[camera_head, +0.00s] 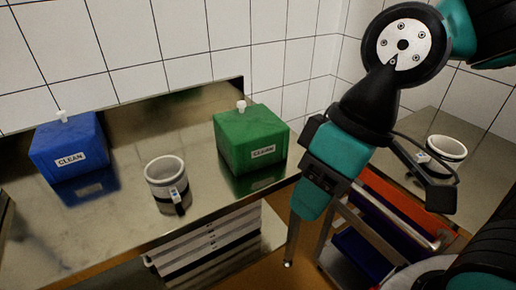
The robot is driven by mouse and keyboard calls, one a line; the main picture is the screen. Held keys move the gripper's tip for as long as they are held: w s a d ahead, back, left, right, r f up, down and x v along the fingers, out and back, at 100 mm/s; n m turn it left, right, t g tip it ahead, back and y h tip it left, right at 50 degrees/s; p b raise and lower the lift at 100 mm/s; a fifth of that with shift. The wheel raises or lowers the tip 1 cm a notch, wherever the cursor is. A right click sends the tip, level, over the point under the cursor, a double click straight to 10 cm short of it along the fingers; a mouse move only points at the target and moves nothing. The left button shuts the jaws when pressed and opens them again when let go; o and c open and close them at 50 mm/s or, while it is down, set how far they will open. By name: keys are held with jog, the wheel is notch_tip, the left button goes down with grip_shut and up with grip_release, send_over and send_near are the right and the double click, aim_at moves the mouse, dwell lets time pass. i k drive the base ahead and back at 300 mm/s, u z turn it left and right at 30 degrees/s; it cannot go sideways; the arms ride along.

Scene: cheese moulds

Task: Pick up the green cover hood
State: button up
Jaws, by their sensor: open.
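The green cover hood (250,138) is a box-like cover with a white knob on top and a "CLEAN" label on its front. It stands upright on the steel table, right of the middle. My gripper (365,232) is to the right of the hood and nearer the camera, apart from it. Its fingers are spread wide, one pointing down and the other out to the right, with nothing seen between them.
A blue hood (68,146) marked "CLEAN" stands at the left of the steel table (120,225). A white mould (164,172) with a dark band stands between the hoods. Another mould (446,150) is at right. A cart (385,215) with red and blue parts is below my gripper.

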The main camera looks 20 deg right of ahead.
aim_at(249, 139)
jog(key=k, duration=0.1)
jog(key=u, duration=1.1)
jog(key=i, duration=1.5)
jog(key=z, duration=1.25)
